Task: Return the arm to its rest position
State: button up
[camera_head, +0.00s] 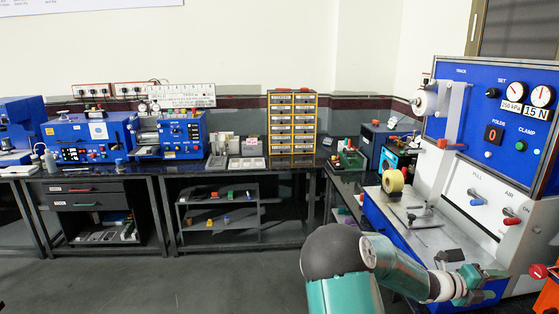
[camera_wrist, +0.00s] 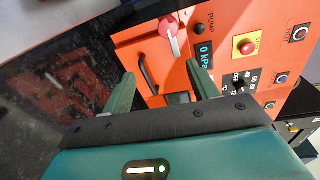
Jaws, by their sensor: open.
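My arm extends from the lower middle of the head view toward the right, its green and dark links bent. My gripper (camera_head: 486,284) is at the lower right, in front of the blue machine's base. In the wrist view my gripper (camera_wrist: 163,84) has its two green fingers spread apart, with nothing seen held between them. Beyond the fingers is an orange panel (camera_wrist: 222,42) with a black handle (camera_wrist: 148,75), a red-knobbed lever (camera_wrist: 168,30) and a display reading 0 kPa (camera_wrist: 205,56). I cannot tell whether a finger touches the panel.
An orange unit (camera_head: 549,294) is cut off at the right edge. A black bench (camera_head: 230,172) with blue machines and a drawer cabinet (camera_head: 291,122) runs along the back. Floor (camera_head: 200,275) at left is clear.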

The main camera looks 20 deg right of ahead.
jog(key=a+r+m+t+y, duration=0.1)
jog(key=a+m+t+y, duration=0.2)
jog(key=a+m+y, duration=1.2)
jog(key=s+a+r+m+t, duration=0.2)
jog(key=a+m, duration=0.4)
jog(key=a, duration=0.6)
jog(key=s+a+r+m+t+y, duration=0.1)
jog(key=s+a+r+m+t, duration=0.1)
jog(key=a, duration=1.1)
jog(key=s+a+r+m+t, duration=0.2)
jog(key=a+r+m, duration=0.4)
jog(key=a+m, duration=0.3)
jog(key=s+a, duration=0.1)
jog(key=a, duration=0.2)
jog(key=shift+s+a+m, duration=0.25)
jog(key=shift+s+m, duration=0.05)
jog(key=shift+s, duration=0.1)
jog(key=c, duration=0.5)
jog(key=shift+d, duration=0.15)
jog(key=shift+d, duration=0.1)
